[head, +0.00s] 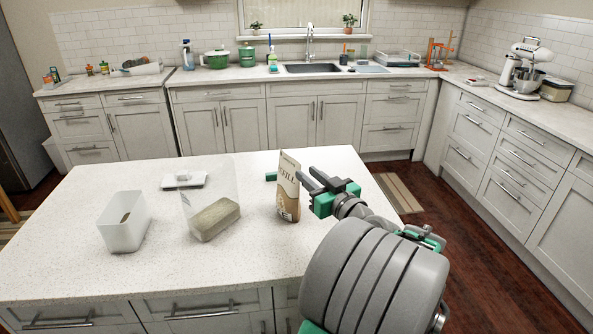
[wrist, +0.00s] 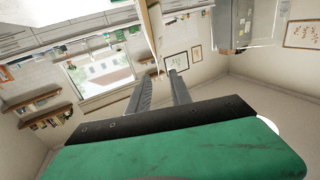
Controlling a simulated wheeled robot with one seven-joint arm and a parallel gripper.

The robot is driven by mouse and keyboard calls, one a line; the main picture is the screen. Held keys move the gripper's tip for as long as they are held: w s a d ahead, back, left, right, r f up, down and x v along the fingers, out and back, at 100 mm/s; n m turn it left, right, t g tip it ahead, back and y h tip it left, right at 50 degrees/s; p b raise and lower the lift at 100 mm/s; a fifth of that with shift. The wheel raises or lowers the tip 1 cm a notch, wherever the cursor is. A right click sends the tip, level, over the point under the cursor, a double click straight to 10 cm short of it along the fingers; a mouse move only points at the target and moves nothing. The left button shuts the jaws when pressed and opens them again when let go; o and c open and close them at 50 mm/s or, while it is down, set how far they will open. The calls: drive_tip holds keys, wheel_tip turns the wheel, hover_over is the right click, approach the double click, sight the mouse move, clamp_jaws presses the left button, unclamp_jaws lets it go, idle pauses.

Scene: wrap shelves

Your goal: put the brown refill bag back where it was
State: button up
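The brown refill bag (head: 288,188) stands upright on the island counter, white and tan with large lettering on its front. My gripper (head: 305,181) is just to its right, with the dark fingertips close to the bag's right edge. I cannot tell whether they touch it.
On the island counter (head: 60,260) stand a white open bin (head: 124,232), a clear bin with beige contents (head: 211,205) and a white flat item (head: 184,180). A small green thing (head: 271,176) is beside the bag, partly hidden. The counter's front left is clear.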

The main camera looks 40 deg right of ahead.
drive_tip(key=w+a+f+n+g+y, duration=0.1)
drive_tip(key=a+f+g+y, duration=0.1)
drive_tip(key=a, duration=0.5)
drive_tip(key=w+a+f+n+g+y, duration=0.1)
drive_tip(key=w+a+f+g+y, duration=0.1)
drive_tip(key=a+f, duration=0.3)
drive_tip(key=w+a+f+n+g+y, duration=0.1)
drive_tip(key=w+a+f+g, duration=0.1)
drive_tip(key=a, duration=0.6)
drive_tip(key=shift+w+a+f+g+y, duration=0.15)
drive_tip(key=shift+f+g+y, duration=0.1)
drive_tip(key=shift+f, duration=0.15)
drive_tip(key=shift+w+a+f+g+y, duration=0.15)
drive_tip(key=shift+f+g, duration=0.1)
drive_tip(key=shift+f, duration=0.15)
drive_tip(key=s+a+f+g, duration=0.1)
drive_tip(key=a, duration=0.2)
drive_tip(key=s+a+f+g, duration=0.1)
drive_tip(key=s+a, duration=0.1)
drive_tip(key=a, duration=0.1)
drive_tip(key=s+a+f+g, duration=0.1)
drive_tip(key=a+f+g, duration=0.1)
drive_tip(key=shift+s+a+n, duration=0.25)
drive_tip(key=shift+a+n, duration=0.15)
drive_tip(key=s+a+f+m+g+h, duration=0.1)
drive_tip(key=s+a+g+h, duration=0.1)
drive_tip(key=s+a, duration=0.3)
drive_tip(key=s+g, duration=0.1)
drive_tip(key=s, duration=0.3)
drive_tip(key=shift+g, duration=0.3)
